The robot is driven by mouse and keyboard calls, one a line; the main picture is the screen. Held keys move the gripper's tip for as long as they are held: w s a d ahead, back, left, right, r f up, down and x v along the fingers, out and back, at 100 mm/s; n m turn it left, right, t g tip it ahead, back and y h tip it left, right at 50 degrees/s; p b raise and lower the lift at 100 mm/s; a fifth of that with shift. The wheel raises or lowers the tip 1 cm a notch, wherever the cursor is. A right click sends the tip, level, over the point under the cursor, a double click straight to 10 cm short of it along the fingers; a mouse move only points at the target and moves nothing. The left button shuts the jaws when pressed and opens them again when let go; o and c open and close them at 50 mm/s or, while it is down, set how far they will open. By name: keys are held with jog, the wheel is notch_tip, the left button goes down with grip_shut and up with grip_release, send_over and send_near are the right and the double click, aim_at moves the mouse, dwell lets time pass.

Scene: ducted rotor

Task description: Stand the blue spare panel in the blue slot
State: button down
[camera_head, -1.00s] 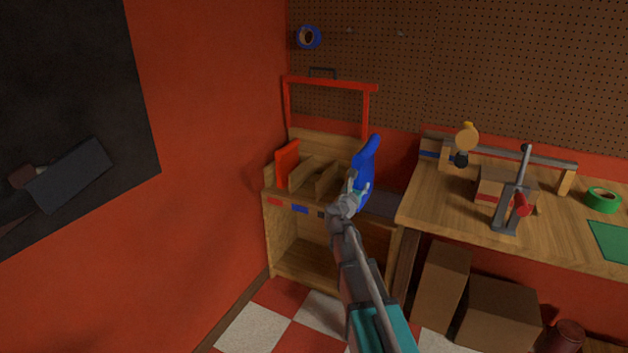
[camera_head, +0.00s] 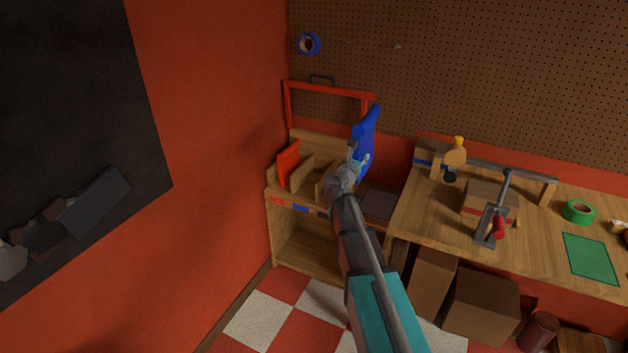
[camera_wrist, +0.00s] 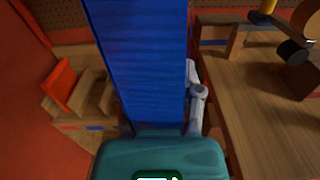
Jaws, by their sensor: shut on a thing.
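The blue spare panel (camera_head: 365,135) is upright in my gripper (camera_head: 354,165), which is shut on it. In the wrist view the panel (camera_wrist: 138,65) fills the middle and hides what is behind it. The slotted wooden rack (camera_head: 301,206) stands on the left, with a red label and a blue label (camera_head: 301,208) on its front edge. A red panel (camera_head: 288,163) stands in the leftmost slot, above the red label. The blue panel is above and to the right of the slots, clear of the dividers. My arm hides the rack's right part.
A red frame (camera_head: 326,91) rises behind the rack. The red wall (camera_head: 215,130) is close on the left. The workbench (camera_head: 440,228) on the right carries a clamp-like tool (camera_head: 494,212), green tape (camera_head: 579,211) and a green mat (camera_head: 590,258). Boxes stand below it.

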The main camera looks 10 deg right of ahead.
notch_tip(320, 180, up, 22)
jog(key=p, duration=2.1)
jog(key=shift+r, duration=0.1)
jog(key=shift+s, duration=0.15)
